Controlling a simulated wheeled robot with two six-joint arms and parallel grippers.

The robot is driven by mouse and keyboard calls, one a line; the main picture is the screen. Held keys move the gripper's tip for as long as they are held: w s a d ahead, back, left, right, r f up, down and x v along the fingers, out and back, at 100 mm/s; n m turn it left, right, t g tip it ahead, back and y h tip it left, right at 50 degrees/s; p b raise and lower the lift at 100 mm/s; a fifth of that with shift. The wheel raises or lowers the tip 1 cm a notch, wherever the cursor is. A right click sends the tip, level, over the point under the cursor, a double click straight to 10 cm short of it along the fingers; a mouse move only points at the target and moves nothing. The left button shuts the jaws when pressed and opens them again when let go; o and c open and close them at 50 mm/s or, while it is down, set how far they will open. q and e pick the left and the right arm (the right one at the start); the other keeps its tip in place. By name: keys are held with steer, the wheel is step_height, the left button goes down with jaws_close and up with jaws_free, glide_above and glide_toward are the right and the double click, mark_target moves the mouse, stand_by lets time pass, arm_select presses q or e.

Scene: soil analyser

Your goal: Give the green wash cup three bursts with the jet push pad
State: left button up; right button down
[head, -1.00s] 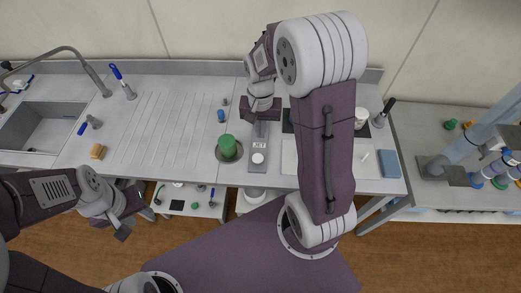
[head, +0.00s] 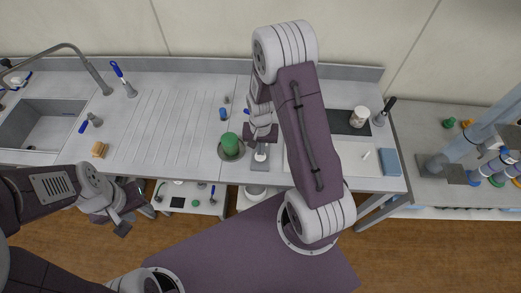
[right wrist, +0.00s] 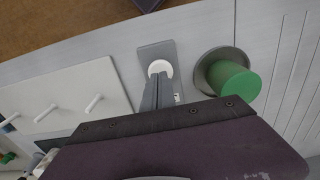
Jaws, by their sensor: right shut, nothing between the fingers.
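The green wash cup (head: 230,141) stands upright on a round grey dish (head: 221,156) on the bench. It also shows in the right wrist view (right wrist: 236,84), right of the fingers. The jet push pad is a white round button (head: 260,157) on a grey plate (head: 258,167), just right of the cup. My right gripper (head: 261,149) is shut and empty, its fingertips over the pad. In the right wrist view the fingertips (right wrist: 158,80) overlap the edge of the white pad (right wrist: 160,68); I cannot tell if they touch it. My left gripper (head: 124,230) hangs in front of the bench, away from the cup.
A white board (head: 345,165) lies right of the pad, with a blue block (head: 391,162) beyond it. A sponge (head: 99,150) and sink (head: 40,125) are at left. The ribbed drainer (head: 170,120) is clear.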

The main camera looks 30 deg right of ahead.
steer(key=shift+d+f, duration=0.1)
steer(key=shift+f, duration=0.7)
